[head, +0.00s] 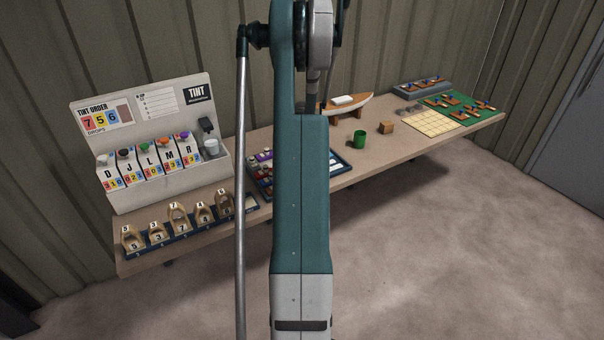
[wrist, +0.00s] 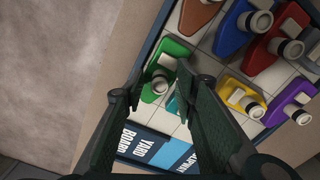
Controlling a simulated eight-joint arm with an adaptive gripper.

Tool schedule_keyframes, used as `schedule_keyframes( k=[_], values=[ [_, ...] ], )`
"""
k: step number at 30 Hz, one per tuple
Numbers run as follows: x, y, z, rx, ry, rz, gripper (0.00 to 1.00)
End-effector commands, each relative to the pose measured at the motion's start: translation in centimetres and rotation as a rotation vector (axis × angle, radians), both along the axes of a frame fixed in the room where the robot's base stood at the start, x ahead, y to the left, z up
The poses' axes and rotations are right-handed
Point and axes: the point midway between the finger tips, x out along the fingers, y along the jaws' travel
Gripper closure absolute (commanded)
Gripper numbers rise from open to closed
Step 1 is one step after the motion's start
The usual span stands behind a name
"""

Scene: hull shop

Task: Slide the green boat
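In the wrist view the green boat (wrist: 178,48) lies on the light, gridded surface of the yard board (wrist: 140,146), near its edge. It is a small green hull with a white block and a round pale peg with a dark band. My gripper (wrist: 160,78) is over it, fingers apart, one fingertip on each side of the peg end. I cannot tell whether either finger touches the boat. A teal piece (wrist: 173,104) shows partly between the fingers. In the head view my arm hides the gripper and much of the board (head: 344,170).
Blue (wrist: 234,32), red (wrist: 262,55), yellow (wrist: 232,88), purple (wrist: 285,97) and brown (wrist: 196,14) boats stand close on the board. In the head view a green cup (head: 359,139) and wooden block (head: 386,127) stand right of it, and a tint dispenser (head: 150,135) left.

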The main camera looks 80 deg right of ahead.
Motion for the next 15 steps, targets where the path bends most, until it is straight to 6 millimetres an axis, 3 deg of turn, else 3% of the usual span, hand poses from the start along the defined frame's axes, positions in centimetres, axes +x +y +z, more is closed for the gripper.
schedule_keyframes(
  k=[7,14,15],
  values=[
    [0.0,0.0,-0.04,0.0,0.0,0.0,0.71],
    [0.01,0.0,-0.03,0.0,0.0,0.0,1.0],
    [0.01,0.0,-0.03,0.0,0.0,0.0,1.0]
  ],
)
